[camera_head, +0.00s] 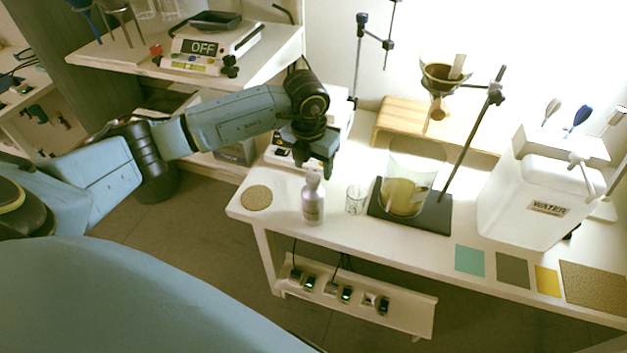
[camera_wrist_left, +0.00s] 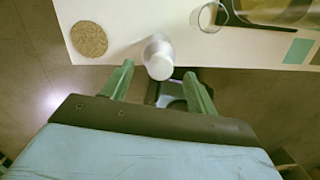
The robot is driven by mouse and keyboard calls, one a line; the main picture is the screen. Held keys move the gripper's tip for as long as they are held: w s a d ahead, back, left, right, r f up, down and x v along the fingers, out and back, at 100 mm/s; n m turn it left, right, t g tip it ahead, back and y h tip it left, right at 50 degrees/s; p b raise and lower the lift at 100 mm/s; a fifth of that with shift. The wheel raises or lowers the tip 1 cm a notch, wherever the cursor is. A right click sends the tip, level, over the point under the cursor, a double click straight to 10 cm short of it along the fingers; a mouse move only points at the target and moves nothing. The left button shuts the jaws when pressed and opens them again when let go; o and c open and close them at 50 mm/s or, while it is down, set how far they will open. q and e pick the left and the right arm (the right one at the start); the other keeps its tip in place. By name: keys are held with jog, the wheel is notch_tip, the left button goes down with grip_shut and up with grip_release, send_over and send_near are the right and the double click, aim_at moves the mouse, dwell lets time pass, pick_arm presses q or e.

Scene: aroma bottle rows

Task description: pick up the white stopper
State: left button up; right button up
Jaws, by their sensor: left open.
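The white stopper (camera_head: 313,178) sits on top of a pale silver bottle (camera_head: 313,207), which stands upright near the table's front left edge. In the left wrist view the stopper (camera_wrist_left: 159,68) shows from above as a round white cap, with the bottle (camera_wrist_left: 157,47) behind it. My left gripper (camera_head: 316,164) is open and empty, pointing down just above and behind the bottle. In the left wrist view its two green fingers (camera_wrist_left: 159,76) lie on either side of the stopper. I cannot tell how far above the stopper they are. My right gripper is in neither view.
A small glass (camera_head: 355,199) stands right of the bottle, then a large beaker (camera_head: 405,190) on a dark stand base. A round cork mat (camera_head: 256,198) lies to the left. A white water container (camera_head: 530,205) stands farther right.

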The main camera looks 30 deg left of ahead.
aim_at(314, 176)
pick_arm(q)
notch_tip(314, 176, down, 4)
jog(key=shift+d+f, duration=0.1)
jog(key=c, duration=1.1)
